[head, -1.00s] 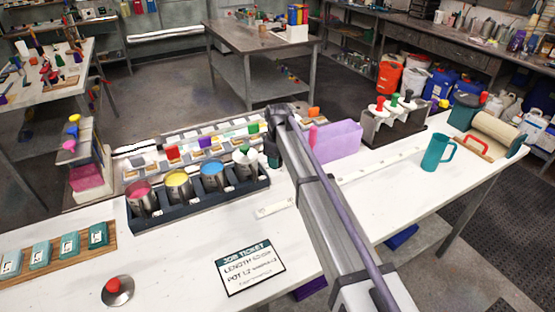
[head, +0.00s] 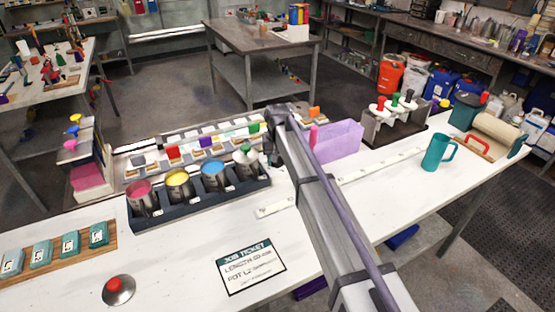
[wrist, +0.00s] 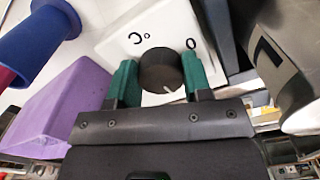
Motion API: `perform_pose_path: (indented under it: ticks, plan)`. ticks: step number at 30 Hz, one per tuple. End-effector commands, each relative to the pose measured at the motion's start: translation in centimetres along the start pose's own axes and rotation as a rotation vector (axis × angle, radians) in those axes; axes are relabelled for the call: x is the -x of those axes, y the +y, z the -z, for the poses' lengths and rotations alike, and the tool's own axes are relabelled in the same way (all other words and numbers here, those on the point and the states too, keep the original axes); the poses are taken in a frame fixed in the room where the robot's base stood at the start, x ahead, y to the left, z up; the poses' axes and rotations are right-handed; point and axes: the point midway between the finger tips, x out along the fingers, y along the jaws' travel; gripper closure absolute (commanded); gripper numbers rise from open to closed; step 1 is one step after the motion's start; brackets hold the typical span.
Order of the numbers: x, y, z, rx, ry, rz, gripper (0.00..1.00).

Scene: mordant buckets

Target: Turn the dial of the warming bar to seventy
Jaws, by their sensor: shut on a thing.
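A round black dial (wrist: 156,66) sits on a white panel (wrist: 120,38) in the wrist view. A short white pointer line shows on the dial's lower edge, toward the bottom right of the picture. Dark marks, one like a 0, stand on the panel above it; I cannot read the full scale. My gripper (wrist: 160,78) has green fingers, one on each side of the dial, shut on it. In the head view my arm hides the dial and the fingers. A dark rack (head: 205,207) there holds several metal pots with coloured contents, left of my arm.
A purple bin (head: 345,141) stands right of my arm; in the wrist view it is close at left (wrist: 62,108). A metal pot (wrist: 295,70) is close at right. A job ticket (head: 251,267) lies in front, and a teal jug (head: 437,153) stands farther right.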

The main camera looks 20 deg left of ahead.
Motion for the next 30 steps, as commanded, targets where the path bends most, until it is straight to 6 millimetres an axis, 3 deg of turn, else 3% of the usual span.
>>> perform_pose_path:
  ticks: [15,30]
  plan:
    - [-0.02,-0.18,0.01,-0.443,0.0,0.0,0.78]
    - [-0.02,-0.24,0.04,-0.612,0.0,0.0,0.79]
